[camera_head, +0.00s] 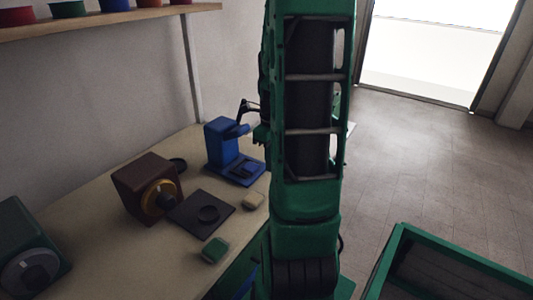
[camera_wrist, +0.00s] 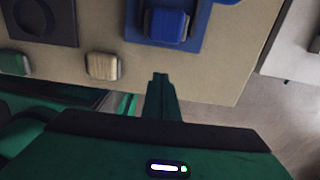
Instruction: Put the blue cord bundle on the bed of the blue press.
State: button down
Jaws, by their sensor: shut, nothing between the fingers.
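The blue press (camera_head: 221,140) stands on the bench, partly beside my arm in the head view. Its flat blue bed (camera_head: 259,178) also shows at the top of the wrist view (camera_wrist: 197,42). The blue cord bundle (camera_wrist: 166,25) lies on that bed within its outline, with darker edges at its sides. In the head view it is a small dark blue shape on the bed (camera_head: 241,169). My gripper (camera_wrist: 160,76) is shut and empty, apart from the bundle and just on the near side of the bed in the wrist picture.
A beige bundle (camera_head: 254,201) and a green bundle (camera_head: 215,250) lie on the bench (camera_head: 130,252). A dark plate with a ring (camera_head: 187,222), a brown machine (camera_head: 140,187) and a dark green machine (camera_head: 22,235) stand left. A green-rimmed bin (camera_head: 450,257) is at right; open floor lies beyond.

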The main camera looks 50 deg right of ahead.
aim_at(255, 167)
notch_tip(255, 167, down, 3)
jog(key=shift+f, duration=0.2)
jog(key=shift+w+a+f, duration=0.15)
jog(key=shift+w, duration=1.8)
jog(key=shift+w+a, duration=0.15)
jog(key=shift+w, duration=0.95)
